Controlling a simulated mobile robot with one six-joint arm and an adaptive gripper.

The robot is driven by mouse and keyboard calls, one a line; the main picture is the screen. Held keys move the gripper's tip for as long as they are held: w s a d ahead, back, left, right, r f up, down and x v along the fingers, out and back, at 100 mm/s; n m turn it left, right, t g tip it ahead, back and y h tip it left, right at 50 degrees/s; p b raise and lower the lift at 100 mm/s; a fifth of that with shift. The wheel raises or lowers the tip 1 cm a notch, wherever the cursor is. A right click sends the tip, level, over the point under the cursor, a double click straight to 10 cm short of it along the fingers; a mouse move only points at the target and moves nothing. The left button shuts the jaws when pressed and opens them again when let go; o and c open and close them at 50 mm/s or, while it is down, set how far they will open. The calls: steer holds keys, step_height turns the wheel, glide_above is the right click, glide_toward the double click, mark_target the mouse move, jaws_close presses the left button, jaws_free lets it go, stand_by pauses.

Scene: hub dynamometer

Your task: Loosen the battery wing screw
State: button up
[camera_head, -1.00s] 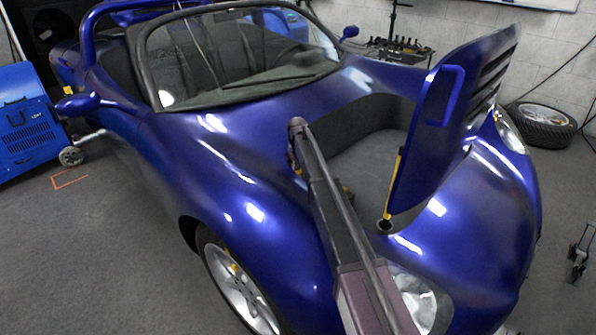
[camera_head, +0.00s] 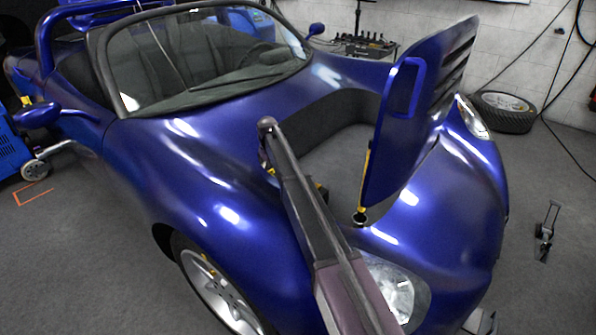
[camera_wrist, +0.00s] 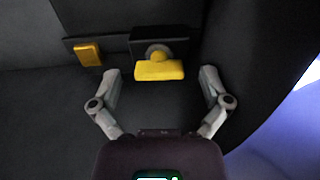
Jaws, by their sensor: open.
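The yellow wing screw (camera_wrist: 159,71) shows in the wrist view, in front of a grey round boss on a black block. Its wing lies level, left to right. My gripper (camera_wrist: 161,80) is open, with one finger to the left of the wing and one to the right, both apart from it in the picture. I cannot tell the depth between fingertips and wing. In the head view my arm reaches into the open front bay of the blue car (camera_head: 240,150), and the gripper is hidden behind it.
A yellow block (camera_wrist: 88,54) sits left of the screw on the dark bay wall. The raised blue hood (camera_head: 420,115) stands right of my arm. A yellow strut (camera_head: 363,180) stands below it. A spare wheel (camera_head: 503,108) lies on the floor at the back right.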

steer(key=shift+m, duration=0.3)
steer(key=m, duration=0.9)
steer(key=shift+r+m+p, duration=0.3)
steer(key=shift+r+p, duration=0.1)
steer(key=shift+p, duration=0.05)
step_height(320, 180, up, 13)
steer(key=p, duration=1.3)
steer(key=s+d+n, duration=0.3)
steer(key=s+d, duration=1.4)
steer(key=s, duration=0.3)
steer(key=shift+s+d+r+n, duration=0.2)
steer(key=shift+s+d+n, duration=0.1)
steer(key=shift+n, duration=0.1)
